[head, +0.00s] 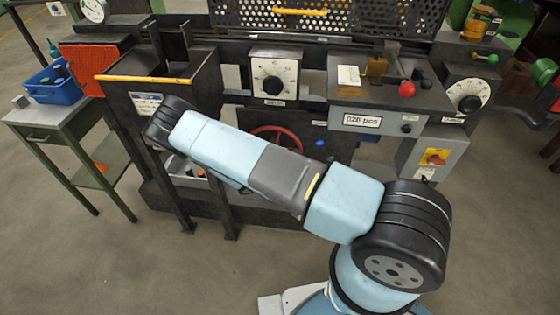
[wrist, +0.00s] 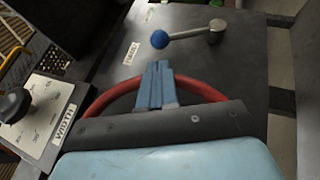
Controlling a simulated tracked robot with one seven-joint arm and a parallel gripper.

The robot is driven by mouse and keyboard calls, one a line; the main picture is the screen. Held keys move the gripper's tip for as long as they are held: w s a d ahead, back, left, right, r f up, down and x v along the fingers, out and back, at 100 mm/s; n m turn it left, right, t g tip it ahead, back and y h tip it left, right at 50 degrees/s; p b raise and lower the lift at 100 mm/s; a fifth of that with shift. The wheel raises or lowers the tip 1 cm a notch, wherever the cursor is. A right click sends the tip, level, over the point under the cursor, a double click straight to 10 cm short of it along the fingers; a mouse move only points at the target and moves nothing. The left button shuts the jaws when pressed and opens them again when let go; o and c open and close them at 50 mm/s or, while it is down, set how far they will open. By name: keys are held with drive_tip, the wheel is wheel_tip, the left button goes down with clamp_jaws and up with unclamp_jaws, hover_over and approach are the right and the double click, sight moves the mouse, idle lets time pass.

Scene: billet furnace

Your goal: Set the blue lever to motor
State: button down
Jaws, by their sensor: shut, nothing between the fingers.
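The blue lever shows in the wrist view as a blue ball knob (wrist: 160,39) on a short metal arm. The arm runs right to a grey pivot (wrist: 216,30) on a dark panel (wrist: 185,70). In the head view the blue knob (head: 320,142) shows just above my arm. My gripper (wrist: 158,65) is shut and empty. In the wrist view its fingertips appear just below the knob, with a visible gap between them. A small white label (wrist: 131,53) lies left of the knob and another (wrist: 148,15) above it; I cannot read "motor" on either. My arm hides the gripper in the head view.
A red handwheel (wrist: 100,100) curves behind my fingers; it also shows in the head view (head: 272,133). A white dial plate (wrist: 38,115) marked WIDTH is at left. A red knob (head: 407,89) and a yellow switch plate (head: 435,157) are at right in the head view.

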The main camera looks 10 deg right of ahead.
sight(325, 150)
drive_tip(key=x, duration=0.6)
drive_tip(key=shift+w+d+r, duration=0.1)
drive_tip(key=shift+d+r, duration=0.05)
drive_tip(key=shift+d, duration=0.05)
drive_tip(key=shift+a+r, duration=0.1)
drive_tip(key=shift+a, duration=0.05)
